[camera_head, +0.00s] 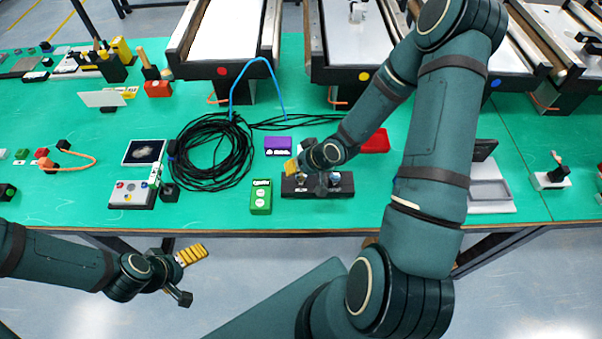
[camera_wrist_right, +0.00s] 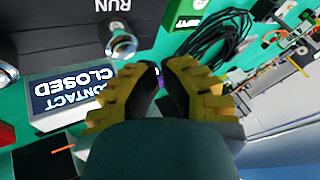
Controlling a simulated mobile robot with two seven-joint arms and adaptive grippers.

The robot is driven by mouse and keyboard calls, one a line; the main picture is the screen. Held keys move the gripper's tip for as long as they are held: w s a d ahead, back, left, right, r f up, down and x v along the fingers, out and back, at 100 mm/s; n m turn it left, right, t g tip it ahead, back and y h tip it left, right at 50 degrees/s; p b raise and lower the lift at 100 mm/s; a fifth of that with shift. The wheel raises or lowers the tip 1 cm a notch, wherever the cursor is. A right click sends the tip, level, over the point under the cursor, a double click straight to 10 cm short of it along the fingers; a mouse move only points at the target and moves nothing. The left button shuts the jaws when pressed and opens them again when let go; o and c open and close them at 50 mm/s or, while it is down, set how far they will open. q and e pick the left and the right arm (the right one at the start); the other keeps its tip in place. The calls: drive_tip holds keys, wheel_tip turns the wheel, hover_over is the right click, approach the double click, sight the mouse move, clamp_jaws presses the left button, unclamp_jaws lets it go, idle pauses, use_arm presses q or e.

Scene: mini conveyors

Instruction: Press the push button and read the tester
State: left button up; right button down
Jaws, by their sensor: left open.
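A black switch box (camera_head: 345,188) sits near the table's front edge. In the right wrist view it shows upside down, with a silver push button (camera_wrist_right: 121,41) by the word RUN and another silver part at the left edge. The tester (camera_wrist_right: 78,92), a framed dark display, reads "CONTACT CLOSED" upside down. In the head view my right arm mostly hides it. My right gripper (camera_wrist_right: 160,72) has its yellow fingertips together, appearing empty, beside the silver button; I see no contact. My left gripper (camera_head: 186,272) is open and empty, in front of the table.
A green box (camera_head: 261,197) and a purple box (camera_head: 278,145) stand left of the switch box. A red box (camera_head: 376,141) is behind it to the right. Coiled black cable (camera_head: 212,150) lies further left. Conveyors (camera_head: 225,65) line the back.

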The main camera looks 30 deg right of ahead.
wheel_tip(320, 180, up, 2)
drive_tip(key=shift+r+p, duration=0.25)
drive_tip(key=shift+p, duration=0.9)
drive_tip(key=shift+r+p, duration=0.5)
drive_tip(key=shift+r, duration=0.75)
